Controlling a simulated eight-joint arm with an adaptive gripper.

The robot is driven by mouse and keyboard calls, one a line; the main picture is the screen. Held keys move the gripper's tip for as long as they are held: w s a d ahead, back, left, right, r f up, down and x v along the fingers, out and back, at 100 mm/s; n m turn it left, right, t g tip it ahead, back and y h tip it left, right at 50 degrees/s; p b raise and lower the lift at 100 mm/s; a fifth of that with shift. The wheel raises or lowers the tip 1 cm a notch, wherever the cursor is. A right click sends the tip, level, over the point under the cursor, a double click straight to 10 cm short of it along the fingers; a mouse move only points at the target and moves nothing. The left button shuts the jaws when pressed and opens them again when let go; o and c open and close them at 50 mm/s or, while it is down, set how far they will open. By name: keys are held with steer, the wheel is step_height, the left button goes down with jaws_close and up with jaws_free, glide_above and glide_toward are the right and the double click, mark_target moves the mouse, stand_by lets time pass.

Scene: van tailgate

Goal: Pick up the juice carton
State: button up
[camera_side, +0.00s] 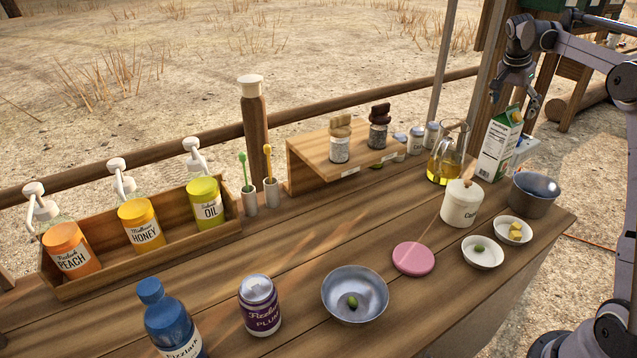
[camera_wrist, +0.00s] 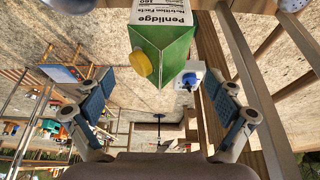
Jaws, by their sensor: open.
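A tall white-and-green carton (camera_side: 496,147) with an orange-yellow cap, which I take for the juice carton, stands upright at the right back of the wooden counter. In the wrist view its green gable top (camera_wrist: 163,42) and cap show at upper middle, with "Penlidge" on the white panel. My gripper (camera_side: 516,97) is open and empty, just above the carton's top in the side view. In the wrist view the blue-padded fingers (camera_wrist: 156,97) are spread wide, with the carton top ahead between them and no visible contact.
A smaller pale carton (camera_side: 522,152) stands close behind; its blue cap shows in the wrist view (camera_wrist: 189,80). An oil jug (camera_side: 446,160) stands to the left, and a grey pot (camera_side: 533,196) and a white lidded canister (camera_side: 461,206) in front. A post (camera_side: 490,75) rises behind.

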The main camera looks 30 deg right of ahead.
mark_target(501, 142)
steer(key=shift+x, duration=2.15)
steer(key=shift+r, duration=0.1)
steer(key=c, duration=1.9)
